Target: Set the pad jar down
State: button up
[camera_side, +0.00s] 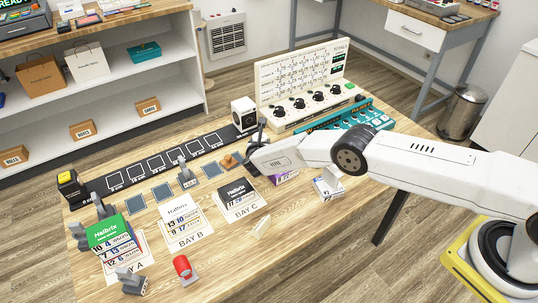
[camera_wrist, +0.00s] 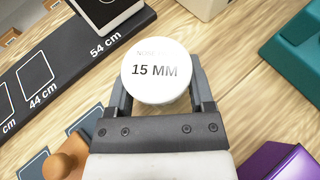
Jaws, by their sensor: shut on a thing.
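The pad jar (camera_wrist: 157,72) shows in the wrist view as a white round lid marked "15 MM". It sits between the two grey fingers of my gripper (camera_wrist: 160,88), which is shut on it. In the side view my gripper (camera_side: 257,138) is over the table, right of the end of the black ruler strip.
The black ruler strip (camera_wrist: 62,62) bears a white box (camera_side: 244,113) at its far end. A teal tray (camera_side: 350,115) and a control panel (camera_side: 302,85) stand behind. An orange-brown knob (camera_wrist: 66,160) and purple box (camera_wrist: 285,163) are close. Bare wood lies around the jar.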

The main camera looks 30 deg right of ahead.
jog(key=shift+f, duration=0.15)
jog(key=o, duration=1.2)
jog(key=shift+s+a+r, duration=0.1)
jog(key=shift+r, duration=0.1)
jog(key=shift+v, duration=5.85)
jog(key=shift+f, duration=0.1)
